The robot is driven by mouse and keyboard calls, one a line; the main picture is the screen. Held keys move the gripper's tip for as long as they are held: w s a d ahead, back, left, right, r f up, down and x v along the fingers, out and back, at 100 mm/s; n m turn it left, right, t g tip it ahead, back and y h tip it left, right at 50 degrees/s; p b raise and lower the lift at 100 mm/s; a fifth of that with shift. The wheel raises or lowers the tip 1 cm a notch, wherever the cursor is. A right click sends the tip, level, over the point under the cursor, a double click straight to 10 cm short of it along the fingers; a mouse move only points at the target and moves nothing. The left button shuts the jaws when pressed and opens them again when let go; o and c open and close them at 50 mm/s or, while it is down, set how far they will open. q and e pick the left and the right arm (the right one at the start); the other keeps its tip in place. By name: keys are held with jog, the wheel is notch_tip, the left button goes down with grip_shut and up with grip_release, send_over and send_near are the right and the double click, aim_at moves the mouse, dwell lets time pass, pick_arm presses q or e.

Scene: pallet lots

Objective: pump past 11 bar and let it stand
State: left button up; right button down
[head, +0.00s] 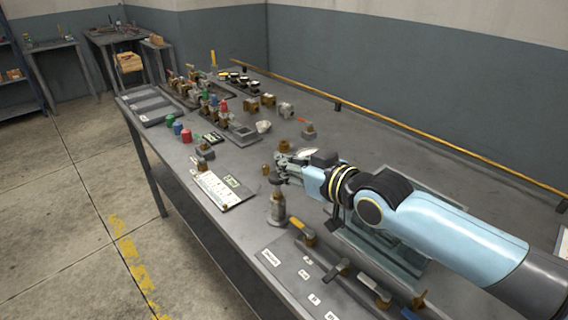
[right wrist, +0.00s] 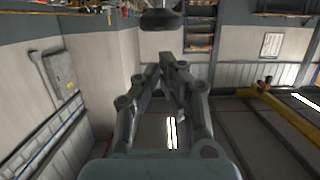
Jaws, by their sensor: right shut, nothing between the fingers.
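My right gripper (head: 278,168) reaches in from the right over the bench; its fingers are shut and empty. In the right wrist view the closed fingers (right wrist: 168,62) point toward a dark round knob (right wrist: 160,20) beyond their tips, with a gap visible between. In the head view an upright grey cylinder (head: 278,208), which looks like the pump, stands near the bench's front edge, just below the gripper. Its dark top (head: 275,179) is close to the fingers; I cannot tell if they touch. No pressure reading is legible. My left gripper is out of view.
A white printed board (head: 224,190) lies left of the cylinder. A labelled panel with several valve levers (head: 302,230) is in front. Brass fittings (head: 251,105) and coloured caps (head: 186,135) crowd the far bench. A yellow pipe (head: 400,129) runs along the back edge.

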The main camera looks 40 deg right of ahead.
jog(key=p+v, duration=0.7)
jog(key=v, duration=0.1)
jog(key=shift+s+f+p, duration=0.15)
jog(key=shift+s+p, duration=0.15)
jog(key=shift+s, duration=0.05)
jog(key=shift+d, duration=0.15)
dwell(0.4)
